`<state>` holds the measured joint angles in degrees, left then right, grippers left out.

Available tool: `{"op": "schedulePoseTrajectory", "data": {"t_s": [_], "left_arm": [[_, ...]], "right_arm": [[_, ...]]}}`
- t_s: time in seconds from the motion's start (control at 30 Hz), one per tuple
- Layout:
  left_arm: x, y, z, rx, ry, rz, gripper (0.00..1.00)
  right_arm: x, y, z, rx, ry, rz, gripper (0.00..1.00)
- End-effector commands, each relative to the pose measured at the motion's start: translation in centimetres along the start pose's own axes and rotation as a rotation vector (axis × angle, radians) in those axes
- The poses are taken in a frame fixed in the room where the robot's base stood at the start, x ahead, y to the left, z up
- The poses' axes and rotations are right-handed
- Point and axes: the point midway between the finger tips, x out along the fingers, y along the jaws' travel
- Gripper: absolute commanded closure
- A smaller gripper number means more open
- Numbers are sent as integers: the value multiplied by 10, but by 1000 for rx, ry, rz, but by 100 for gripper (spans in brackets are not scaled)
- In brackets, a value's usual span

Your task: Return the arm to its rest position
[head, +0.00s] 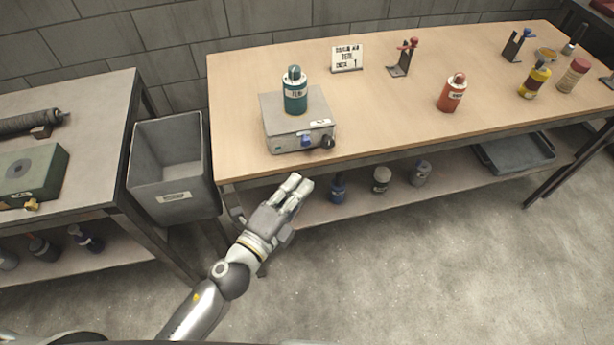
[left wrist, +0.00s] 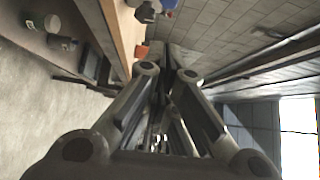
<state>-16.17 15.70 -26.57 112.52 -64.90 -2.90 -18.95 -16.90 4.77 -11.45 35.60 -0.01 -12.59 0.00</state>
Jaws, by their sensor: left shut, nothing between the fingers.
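My left arm reaches up from the bottom of the head view. Its gripper (head: 296,185) is in front of the wooden table's front edge, below the hotplate device. The gripper is shut and empty, and its fingers also show close together in the left wrist view (left wrist: 170,65). My right gripper is not in view.
A teal bottle (head: 295,92) stands on a grey boxy device (head: 297,132) on the wooden table (head: 400,125). A red bottle (head: 452,93) stands farther right. A grey bin (head: 173,165) stands between the tables. The floor (head: 430,270) at right is clear.

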Motion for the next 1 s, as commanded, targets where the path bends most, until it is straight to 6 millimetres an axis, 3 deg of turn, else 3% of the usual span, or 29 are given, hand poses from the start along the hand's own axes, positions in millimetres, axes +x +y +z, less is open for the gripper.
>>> {"op": "schedulePoseTrajectory", "data": {"t_s": [0.1,0.3,0.67,0.77,0.83,1.0], "left_arm": [[-20,3,-1,-1,1,2,100],[-38,2,0,-1,0,1,100],[-42,5,1,-8,-3,9,100],[-42,30,8,-56,-24,55,100],[-43,62,17,-122,-55,114,100],[-62,173,45,-355,-190,311,100]], "right_arm": [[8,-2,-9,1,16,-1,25],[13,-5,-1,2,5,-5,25],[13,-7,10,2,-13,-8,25],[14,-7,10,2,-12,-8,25],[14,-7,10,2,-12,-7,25],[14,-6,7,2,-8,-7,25]]}}
